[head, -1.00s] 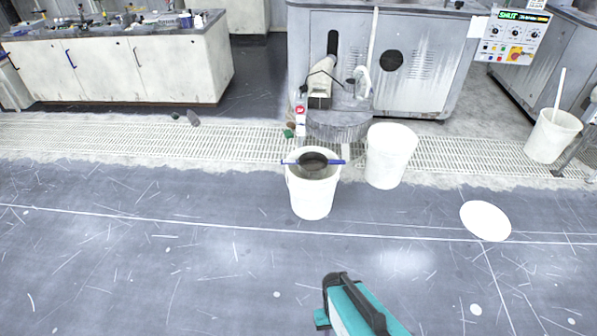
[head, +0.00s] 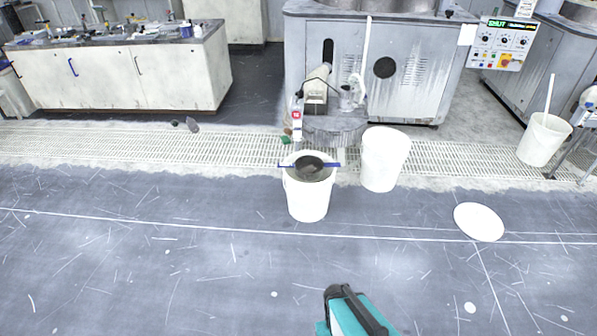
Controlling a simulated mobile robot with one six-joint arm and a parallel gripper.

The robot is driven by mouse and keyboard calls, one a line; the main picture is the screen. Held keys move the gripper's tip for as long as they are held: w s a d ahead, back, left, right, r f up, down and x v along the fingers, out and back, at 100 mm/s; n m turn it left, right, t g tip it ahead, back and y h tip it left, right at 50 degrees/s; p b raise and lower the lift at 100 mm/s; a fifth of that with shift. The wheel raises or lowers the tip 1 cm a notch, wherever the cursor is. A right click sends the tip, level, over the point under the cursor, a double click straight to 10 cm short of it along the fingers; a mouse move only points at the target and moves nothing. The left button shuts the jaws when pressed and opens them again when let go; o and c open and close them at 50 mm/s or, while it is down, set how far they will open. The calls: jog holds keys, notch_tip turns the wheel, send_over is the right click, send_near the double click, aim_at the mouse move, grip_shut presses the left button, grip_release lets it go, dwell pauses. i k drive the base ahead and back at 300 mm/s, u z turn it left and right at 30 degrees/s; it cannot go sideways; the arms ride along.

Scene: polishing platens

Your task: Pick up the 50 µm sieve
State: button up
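A round dark sieve (head: 309,165) sits in the mouth of a white bucket (head: 308,203) on the floor, left of centre. Blue bar ends (head: 283,164) stick out on both sides at the bucket's rim. I cannot read a mesh size on it. A teal and black part, which looks like my own arm, shows at the bottom, well in front of the bucket. My gripper's fingers do not show.
A second white bucket (head: 385,160) stands close on the right, with a grey machine (head: 430,80) behind. A white disc (head: 479,222) lies on the floor at right. A third bucket (head: 541,141) is farther right. The floor in front of the sieve's bucket is clear.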

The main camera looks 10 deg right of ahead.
aim_at(308, 167)
jog(key=z, duration=0.1)
jog(key=i, duration=0.6)
jog(key=u, duration=4.6)
jog(key=i, duration=0.2)
jog(key=z, duration=2.3)
